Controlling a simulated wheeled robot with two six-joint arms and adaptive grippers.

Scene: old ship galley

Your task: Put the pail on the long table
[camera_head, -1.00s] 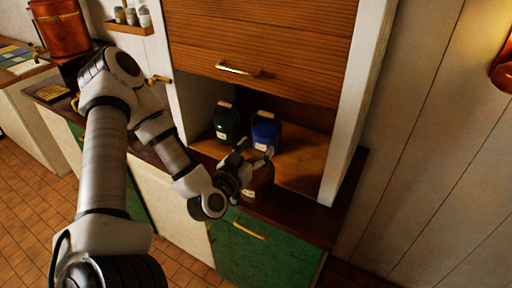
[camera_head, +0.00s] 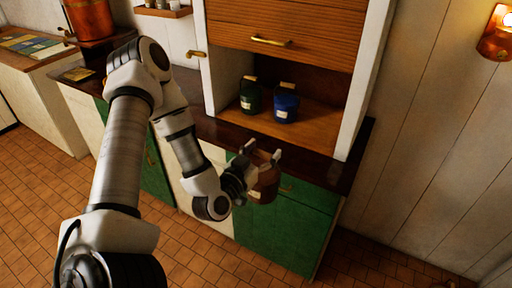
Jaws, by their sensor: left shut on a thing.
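A brown pail (camera_head: 266,181) is held in my left gripper (camera_head: 262,158), whose fingers are around its upper part. The pail hangs in front of the green cupboard door, clear of the counter edge as far as I can tell, and looks about upright. The gripper hides part of its left side. A green container (camera_head: 249,97) and a blue container (camera_head: 285,103), both with pale labels, stand side by side in the open cabinet. I cannot make out a long table in this view. My right gripper is not in view.
The dark counter (camera_head: 225,135) runs below the cabinet, whose wooden shutter (camera_head: 285,22) is raised. A copper pot (camera_head: 90,20) stands at the upper left, near another worktop (camera_head: 40,62). Tiled floor (camera_head: 45,195) is open at the lower left. A wall lamp (camera_head: 497,35) hangs at right.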

